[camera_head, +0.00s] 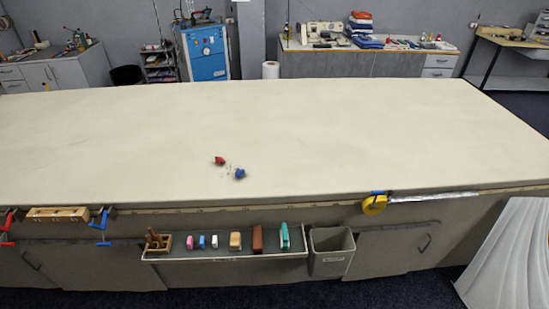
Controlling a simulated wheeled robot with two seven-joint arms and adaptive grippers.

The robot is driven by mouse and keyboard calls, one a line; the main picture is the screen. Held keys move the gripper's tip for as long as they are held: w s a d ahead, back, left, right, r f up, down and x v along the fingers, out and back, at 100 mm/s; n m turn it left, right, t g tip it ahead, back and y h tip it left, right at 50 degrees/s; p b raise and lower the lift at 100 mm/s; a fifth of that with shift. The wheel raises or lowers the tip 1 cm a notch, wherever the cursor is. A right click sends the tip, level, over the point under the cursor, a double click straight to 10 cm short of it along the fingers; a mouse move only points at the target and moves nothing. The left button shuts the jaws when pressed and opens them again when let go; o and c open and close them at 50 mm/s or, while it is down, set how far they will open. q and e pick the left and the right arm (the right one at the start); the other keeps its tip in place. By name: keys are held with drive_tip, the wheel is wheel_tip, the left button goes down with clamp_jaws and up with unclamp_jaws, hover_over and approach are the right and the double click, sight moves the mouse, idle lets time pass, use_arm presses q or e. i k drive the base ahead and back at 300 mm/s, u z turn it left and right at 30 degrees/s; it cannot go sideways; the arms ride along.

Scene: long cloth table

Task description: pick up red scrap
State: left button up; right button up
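A small red scrap (220,160) lies on the long cream cloth table (350,130), a little left of the middle and toward the front half. A small blue scrap (240,173) lies just to its right and nearer the front edge. Tiny bits show between the two. Neither of my grippers is in view.
A rail tray (205,257) with several small items hangs along the table's front, beside a grey bin (332,250). A yellow tape (374,204) and clamps (103,225) sit at the front edge. The tabletop around the scraps is clear.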

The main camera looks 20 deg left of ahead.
sight(218, 160)
drive_tip(key=z, duration=0.45)
drive_tip(key=k, duration=1)
drive_tip(key=u, duration=1.85)
drive_tip(key=i, duration=0.4)
drive_tip(key=z, duration=0.05)
